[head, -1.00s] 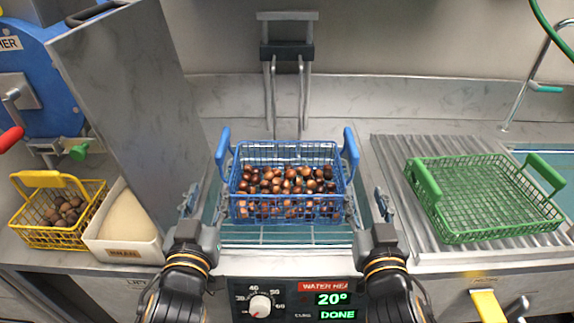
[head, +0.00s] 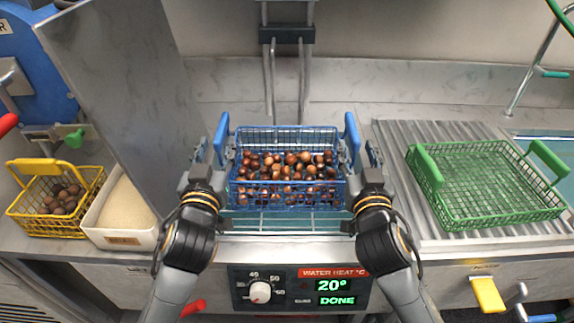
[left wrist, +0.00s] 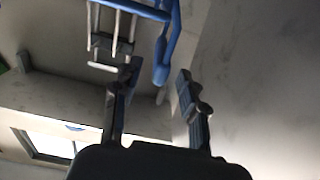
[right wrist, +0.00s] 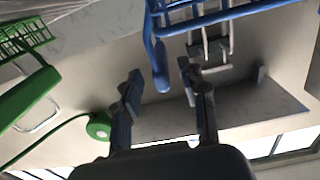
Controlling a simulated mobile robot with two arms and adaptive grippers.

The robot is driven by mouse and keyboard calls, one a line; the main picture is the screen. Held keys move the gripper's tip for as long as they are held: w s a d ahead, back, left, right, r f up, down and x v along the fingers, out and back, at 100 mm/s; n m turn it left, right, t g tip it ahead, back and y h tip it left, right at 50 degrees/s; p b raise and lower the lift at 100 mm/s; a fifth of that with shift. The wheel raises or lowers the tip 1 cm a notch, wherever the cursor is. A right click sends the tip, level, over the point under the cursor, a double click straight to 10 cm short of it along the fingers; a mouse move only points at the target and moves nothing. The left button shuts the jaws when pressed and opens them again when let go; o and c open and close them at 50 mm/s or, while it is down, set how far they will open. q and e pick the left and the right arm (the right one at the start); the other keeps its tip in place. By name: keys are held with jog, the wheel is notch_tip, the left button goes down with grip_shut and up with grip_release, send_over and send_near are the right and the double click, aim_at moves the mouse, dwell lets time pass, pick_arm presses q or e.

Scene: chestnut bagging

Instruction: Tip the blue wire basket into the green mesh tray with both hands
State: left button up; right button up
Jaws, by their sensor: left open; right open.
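The blue wire basket (head: 287,205) is upright over the water heater bath and holds several brown chestnuts. Its blue handles rise at the left (head: 221,138) and right (head: 352,135) sides. My left gripper (head: 212,150) is open at the left handle; in the left wrist view the handle end (left wrist: 161,72) lies just ahead of the fingertips. My right gripper (head: 358,152) is open at the right handle; in the right wrist view the handle (right wrist: 160,70) lies between and ahead of the fingertips. The green mesh tray (head: 487,190) is empty, at the right.
The green tray sits on a ribbed metal drainboard (head: 440,130). A yellow basket (head: 60,205) of chestnuts and a white bin (head: 122,215) stand at the left. A tall metal panel (head: 120,90) rises between the bin and the blue basket. A control panel (head: 300,288) is in front.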

aim_at(222, 129)
pick_arm(q)
jog(key=w, duration=0.6)
jog(key=shift+w, duration=0.35)
pick_arm(e)
jog(key=w, duration=0.6)
jog(key=shift+w, duration=0.35)
pick_arm(q)
jog(key=shift+c, duration=0.5)
pick_arm(e)
jog(key=shift+c, duration=0.5)
pick_arm(q)
grip_shut()
pick_arm(e)
grip_shut()
